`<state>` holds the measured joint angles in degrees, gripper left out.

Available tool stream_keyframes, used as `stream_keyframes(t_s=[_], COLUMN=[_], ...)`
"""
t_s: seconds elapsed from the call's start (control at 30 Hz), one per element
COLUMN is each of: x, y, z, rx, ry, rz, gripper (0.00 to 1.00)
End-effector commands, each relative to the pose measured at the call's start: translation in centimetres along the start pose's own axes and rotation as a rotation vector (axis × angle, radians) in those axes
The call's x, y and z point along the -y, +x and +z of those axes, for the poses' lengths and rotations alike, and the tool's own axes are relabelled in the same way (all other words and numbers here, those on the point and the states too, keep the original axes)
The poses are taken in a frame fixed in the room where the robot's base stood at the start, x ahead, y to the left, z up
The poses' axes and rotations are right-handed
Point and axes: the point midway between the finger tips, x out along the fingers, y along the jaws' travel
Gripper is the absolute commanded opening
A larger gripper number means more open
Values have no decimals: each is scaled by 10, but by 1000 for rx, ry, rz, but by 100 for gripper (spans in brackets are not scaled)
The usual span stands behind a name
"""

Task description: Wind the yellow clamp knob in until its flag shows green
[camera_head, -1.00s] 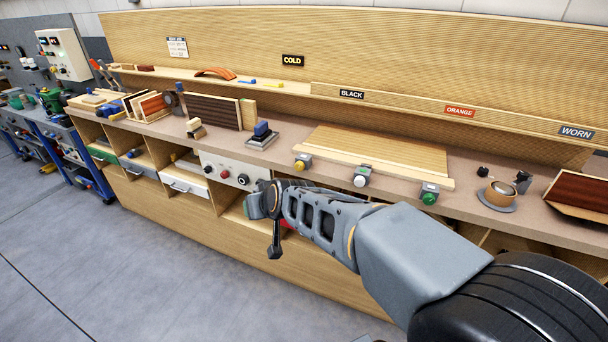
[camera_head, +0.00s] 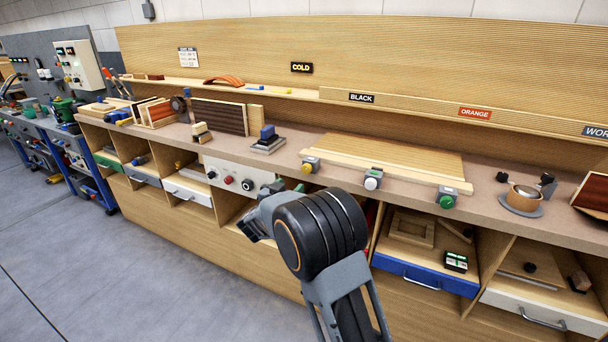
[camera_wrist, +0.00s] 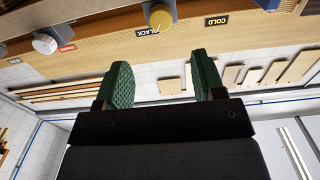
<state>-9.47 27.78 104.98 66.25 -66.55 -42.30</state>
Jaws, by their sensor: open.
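The yellow clamp knob (camera_head: 306,167) sits on a small grey block at the front edge of the bench, left of the white knob (camera_head: 371,183) and the green knob (camera_head: 446,201). No flag colour can be made out at this size. The yellow knob also shows at the top of the upside-down wrist view (camera_wrist: 158,16), beyond the gap between my fingers, with the white knob (camera_wrist: 45,43) to its left. My gripper (camera_wrist: 163,80) is open and empty, apart from the knob. In the head view my gripper (camera_head: 250,229) is low in front of the bench, partly hidden by my wrist.
A pale wood panel (camera_head: 390,158) lies behind the knobs. A control panel (camera_head: 236,179) with knobs is below the bench edge at left. A blue drawer (camera_head: 425,276) and a white drawer (camera_head: 545,310) are below right. The floor in front is clear.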

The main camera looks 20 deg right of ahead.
Motion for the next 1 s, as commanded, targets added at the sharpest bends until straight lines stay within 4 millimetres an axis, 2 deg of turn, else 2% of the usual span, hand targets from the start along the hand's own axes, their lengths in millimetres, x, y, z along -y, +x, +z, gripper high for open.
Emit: stream_keyframes(t_s=[0.2,0.5,0.7,1.0], x=[0,0,0,0], y=[45,90,104,107], z=[0,0,0,0], rx=[1,1,1,1], ry=[2,2,1,1], rz=[1,-1,-3,-4], gripper=[63,63,63,63])
